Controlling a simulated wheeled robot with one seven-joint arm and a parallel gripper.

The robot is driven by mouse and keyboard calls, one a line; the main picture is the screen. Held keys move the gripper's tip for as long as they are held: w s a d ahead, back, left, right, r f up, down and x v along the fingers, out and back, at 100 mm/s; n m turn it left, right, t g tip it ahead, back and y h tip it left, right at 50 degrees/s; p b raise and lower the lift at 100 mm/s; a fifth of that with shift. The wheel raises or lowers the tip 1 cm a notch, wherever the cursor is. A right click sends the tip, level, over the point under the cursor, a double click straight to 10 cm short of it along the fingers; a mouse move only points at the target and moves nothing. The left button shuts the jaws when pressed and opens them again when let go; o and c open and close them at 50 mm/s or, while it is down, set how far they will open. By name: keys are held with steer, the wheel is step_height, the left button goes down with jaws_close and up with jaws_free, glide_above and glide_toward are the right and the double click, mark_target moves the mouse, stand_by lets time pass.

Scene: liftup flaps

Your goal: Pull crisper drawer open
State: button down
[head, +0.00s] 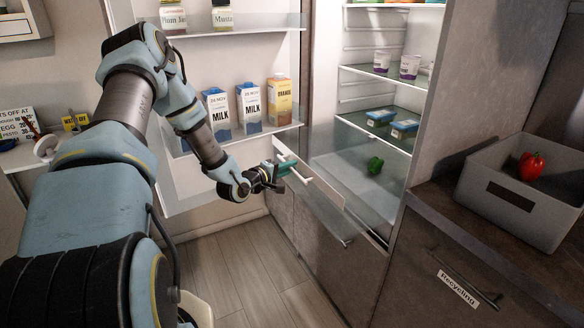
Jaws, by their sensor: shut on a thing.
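The crisper drawer (330,192) is at the bottom of the open fridge (385,110). Its pale front panel stands out from the fridge body, so the drawer is at least partly open. A green pepper (375,165) lies inside it. My gripper (287,170) is at the left part of the drawer's front, shut on the light bar handle (308,181). The fingertips are small in the head view and partly hide the handle's left end.
The open fridge door (240,60) stands left, with milk cartons (233,110), an orange carton (279,100) and jars on its shelves. Right, a grey bin (520,195) with a red pepper (531,167) sits on the counter. Wooden floor (245,265) is clear below.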

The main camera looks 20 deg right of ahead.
steer(key=c, duration=1.2)
jaws_free()
steer(key=b+v, duration=0.2)
steer(key=v, duration=0.8)
steer(key=shift+s+a, duration=0.25)
steer(key=shift+a, duration=0.1)
